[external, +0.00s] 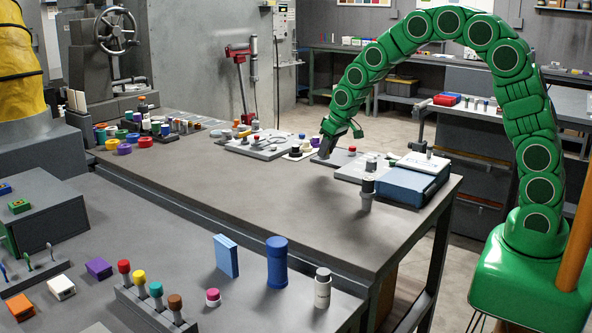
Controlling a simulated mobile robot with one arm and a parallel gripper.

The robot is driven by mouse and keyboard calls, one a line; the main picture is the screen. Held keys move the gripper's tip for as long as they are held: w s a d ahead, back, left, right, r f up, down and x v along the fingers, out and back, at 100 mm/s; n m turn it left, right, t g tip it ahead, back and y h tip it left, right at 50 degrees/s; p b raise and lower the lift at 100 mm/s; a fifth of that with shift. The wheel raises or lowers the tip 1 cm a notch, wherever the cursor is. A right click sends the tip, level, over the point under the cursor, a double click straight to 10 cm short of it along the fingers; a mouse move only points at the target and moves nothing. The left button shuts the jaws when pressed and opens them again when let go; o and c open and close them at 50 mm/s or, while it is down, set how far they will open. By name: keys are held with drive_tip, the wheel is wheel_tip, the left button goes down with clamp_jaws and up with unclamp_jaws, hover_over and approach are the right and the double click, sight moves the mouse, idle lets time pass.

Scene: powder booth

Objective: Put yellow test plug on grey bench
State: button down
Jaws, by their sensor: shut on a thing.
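My gripper (326,150) points down at the back edge of the large grey bench (250,195), beside a light plate with small parts. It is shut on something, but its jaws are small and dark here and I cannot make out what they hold. A yellow-capped plug (139,278) stands upright in a grey rack on the near table, between a red-capped and a teal-capped one. I cannot tell whether it is the yellow test plug. The middle of the grey bench is bare.
A blue case (408,186) and a dark-topped cylinder (367,192) stand at the bench's right end. Plates with small parts (258,145) line its back edge, and coloured rings (124,149) lie at its left. The near table holds a blue bottle (277,262) and a blue block (225,256).

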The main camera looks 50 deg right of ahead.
drive_tip(key=s+a+r+n+y, duration=0.1)
drive_tip(key=s+a+n, duration=0.1)
drive_tip(key=a, duration=1.1)
drive_tip(key=s+a+n+y, duration=0.1)
drive_tip(key=s+a+n, duration=0.1)
drive_tip(key=a, duration=1.2)
drive_tip(key=s+a+r+n, duration=0.1)
drive_tip(key=s+a+n, duration=0.1)
drive_tip(key=a, duration=1.2)
drive_tip(key=shift+a+r+n+g+y, duration=0.15)
drive_tip(key=shift+r+n+g+y, duration=0.2)
drive_tip(key=shift+n, duration=0.45)
drive_tip(key=shift+w+f, duration=0.1)
